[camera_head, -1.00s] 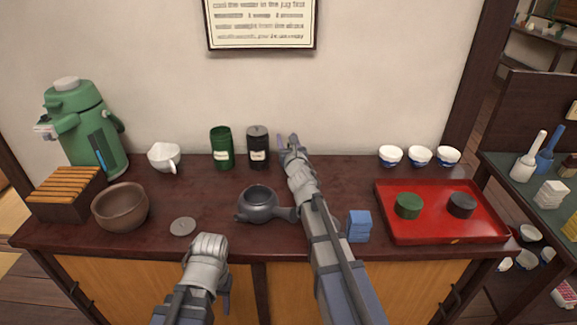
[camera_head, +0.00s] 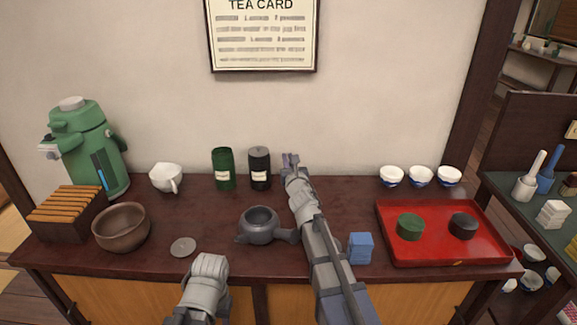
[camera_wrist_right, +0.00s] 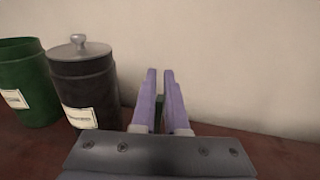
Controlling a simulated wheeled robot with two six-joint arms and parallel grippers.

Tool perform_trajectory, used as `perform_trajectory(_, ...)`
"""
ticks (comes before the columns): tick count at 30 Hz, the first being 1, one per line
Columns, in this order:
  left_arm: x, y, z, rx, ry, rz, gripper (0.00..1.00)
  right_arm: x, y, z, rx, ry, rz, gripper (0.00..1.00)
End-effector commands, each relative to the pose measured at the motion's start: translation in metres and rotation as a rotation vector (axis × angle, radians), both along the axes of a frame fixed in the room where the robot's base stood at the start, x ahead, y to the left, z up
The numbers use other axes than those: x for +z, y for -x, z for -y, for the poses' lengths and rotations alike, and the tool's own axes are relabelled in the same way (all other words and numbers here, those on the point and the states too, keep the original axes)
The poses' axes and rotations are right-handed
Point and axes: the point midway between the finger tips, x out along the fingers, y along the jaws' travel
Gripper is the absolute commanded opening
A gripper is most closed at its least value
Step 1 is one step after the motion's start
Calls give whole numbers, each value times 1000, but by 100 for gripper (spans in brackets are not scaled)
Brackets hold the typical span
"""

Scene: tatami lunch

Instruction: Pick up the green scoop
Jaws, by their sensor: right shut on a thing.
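My right gripper (camera_head: 291,158) is beside the black canister, close to the wall. In the right wrist view its two purple fingers (camera_wrist_right: 159,102) are close together. A small dark green piece (camera_wrist_right: 157,118) shows between them, shut in the grip; it appears to be the green scoop, mostly hidden by the fingers. In the head view the scoop cannot be made out behind the gripper. My left gripper (camera_head: 223,303) is low at the front of the counter, and its fingers are mostly hidden by its own wrist.
A black canister (camera_head: 260,169) and an open green canister (camera_head: 223,169) stand left of the right gripper. A grey teapot (camera_head: 259,222) and blue block (camera_head: 360,248) flank the right arm. A red tray (camera_head: 440,254) and white cups (camera_head: 391,176) are at right.

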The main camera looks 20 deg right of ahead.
Motion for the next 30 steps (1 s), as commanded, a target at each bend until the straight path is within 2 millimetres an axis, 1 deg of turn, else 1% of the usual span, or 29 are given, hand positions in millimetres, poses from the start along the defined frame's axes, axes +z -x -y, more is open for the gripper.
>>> perform_trajectory(1, 7, 0, 0, 0, 1, 0, 49, 7, 0, 0, 0, 0, 0, 0)
perform_trajectory(7, 31, 0, 1, 1, 3, -1, 49, 31, 0, 0, 0, 1, 0, 0)
perform_trajectory(12, 58, 0, 0, 1, 3, -1, 49, 58, 0, 0, -1, 2, 0, 0)
perform_trajectory(17, 80, 0, 1, 1, 3, -1, 49, 80, 0, 0, -3, 2, 0, 0)
perform_trajectory(24, 93, 0, 1, 1, 3, -1, 49, 93, 0, -1, -5, 1, 1, 0)
perform_trajectory(30, 96, 0, 1, 1, 3, -1, 49, 96, 0, -1, -5, 0, 1, 0)
